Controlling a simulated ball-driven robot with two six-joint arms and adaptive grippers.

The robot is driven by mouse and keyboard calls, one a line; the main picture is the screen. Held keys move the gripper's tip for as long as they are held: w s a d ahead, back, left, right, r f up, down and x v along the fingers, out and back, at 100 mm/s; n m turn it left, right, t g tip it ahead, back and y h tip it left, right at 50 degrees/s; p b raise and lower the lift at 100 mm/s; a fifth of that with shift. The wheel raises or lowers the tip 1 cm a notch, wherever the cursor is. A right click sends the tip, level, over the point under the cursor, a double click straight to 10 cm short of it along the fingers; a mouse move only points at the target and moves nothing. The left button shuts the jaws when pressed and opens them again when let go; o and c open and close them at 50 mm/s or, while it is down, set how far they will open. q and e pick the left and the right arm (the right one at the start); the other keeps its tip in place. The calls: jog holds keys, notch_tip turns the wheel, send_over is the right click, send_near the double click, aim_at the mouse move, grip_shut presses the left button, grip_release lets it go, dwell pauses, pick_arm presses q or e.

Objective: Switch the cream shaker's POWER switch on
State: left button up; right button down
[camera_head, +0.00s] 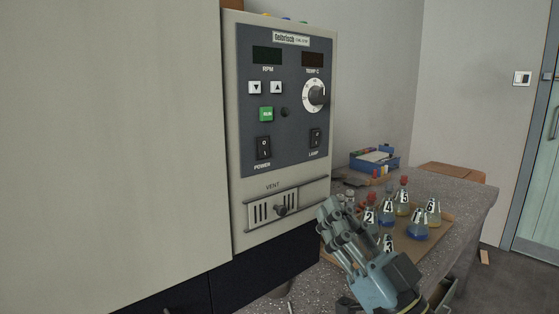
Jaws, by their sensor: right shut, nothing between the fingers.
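The cream shaker (232,130) fills the left and middle of the head view, with a dark control panel (290,115) on its front. The black POWER rocker switch (264,148) sits at the panel's lower left, above its POWER label. Which way the rocker is tipped is too small to tell. The RPM and TEMP displays above are dark. My right gripper (332,212) is shut and empty, right of and below the switch, in front of the bench and clear of the panel. My left gripper is not in view.
A LAMP switch (315,137), green RUN button (266,114), dial (315,95) and VENT slider (281,210) share the shaker's front. Numbered flasks (418,225) stand on a tray right of my gripper. A blue box (374,160) sits behind on the bench.

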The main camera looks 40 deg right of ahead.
jog(key=p, duration=0.2)
send_near(267, 141)
notch_tip(267, 141, up, 4)
jog(key=w, duration=0.4)
jog(key=shift+a+f, duration=0.2)
jog(key=shift+a, duration=0.05)
jog(key=b, duration=0.3)
jog(key=shift+w+f+t, duration=0.25)
jog(key=shift+f+t, duration=0.15)
jog(key=shift+r+y, duration=0.25)
jog(key=shift+y, duration=0.05)
jog(key=shift+s, duration=0.1)
